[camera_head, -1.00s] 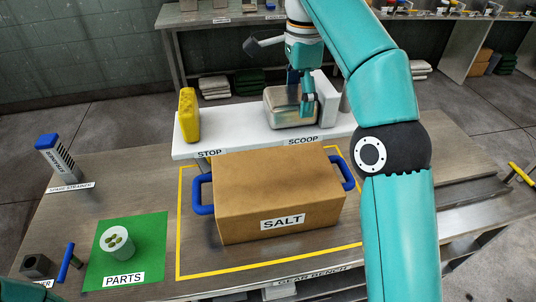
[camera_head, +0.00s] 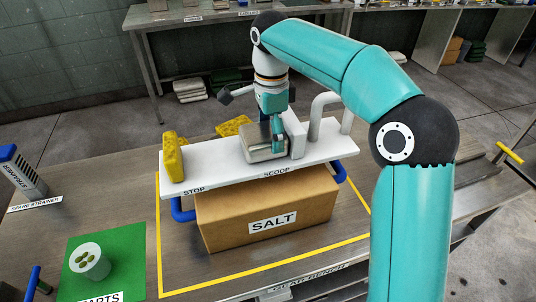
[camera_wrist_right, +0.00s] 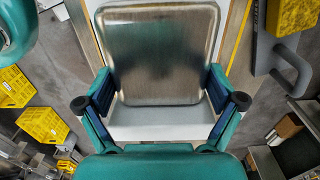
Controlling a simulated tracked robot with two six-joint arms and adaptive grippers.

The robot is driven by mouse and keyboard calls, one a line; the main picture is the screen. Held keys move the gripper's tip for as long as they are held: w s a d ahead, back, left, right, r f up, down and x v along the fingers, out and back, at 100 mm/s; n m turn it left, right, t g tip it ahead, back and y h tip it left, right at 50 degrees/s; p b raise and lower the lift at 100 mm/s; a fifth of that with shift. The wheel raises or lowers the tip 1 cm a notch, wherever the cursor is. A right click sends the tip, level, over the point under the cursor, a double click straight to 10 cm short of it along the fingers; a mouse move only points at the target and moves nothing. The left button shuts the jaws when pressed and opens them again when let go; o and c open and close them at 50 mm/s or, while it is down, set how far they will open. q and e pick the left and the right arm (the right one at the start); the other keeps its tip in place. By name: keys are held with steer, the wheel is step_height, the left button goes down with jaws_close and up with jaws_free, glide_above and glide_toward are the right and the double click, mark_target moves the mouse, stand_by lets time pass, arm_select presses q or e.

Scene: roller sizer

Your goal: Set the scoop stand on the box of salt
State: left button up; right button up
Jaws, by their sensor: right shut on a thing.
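The scoop stand (camera_head: 215,170) is a long white board labelled STOP and SCOOP. It carries a yellow block at its left end, a metal scoop pan (camera_head: 258,147) near its middle and a grey bent pipe at its right. In the head view it overlaps the rear of the top of the brown box of salt (camera_head: 310,215); I cannot tell whether they touch. My right gripper (camera_head: 278,142) is shut on the stand near the pan. In the right wrist view, its fingers (camera_wrist_right: 160,115) flank a white part below the metal pan (camera_wrist_right: 165,50). My left gripper is out of view.
The box sits inside a yellow outline on the bench, with blue handles at its sides. A green PARTS mat (camera_head: 120,250) with a white cup (camera_head: 88,262) lies to the left. A spare strainer (camera_head: 20,170) stands at the far left.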

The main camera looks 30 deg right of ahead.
steer(key=shift+f, duration=2.55)
steer(key=o, duration=1.5)
steer(key=shift+f, duration=0.1)
steer(key=shift+c, duration=0.2)
steer(key=shift+s, duration=0.1)
step_height(320, 180, up, 12)
steer(key=shift+r+p, duration=0.1)
steer(key=shift+p, duration=0.8)
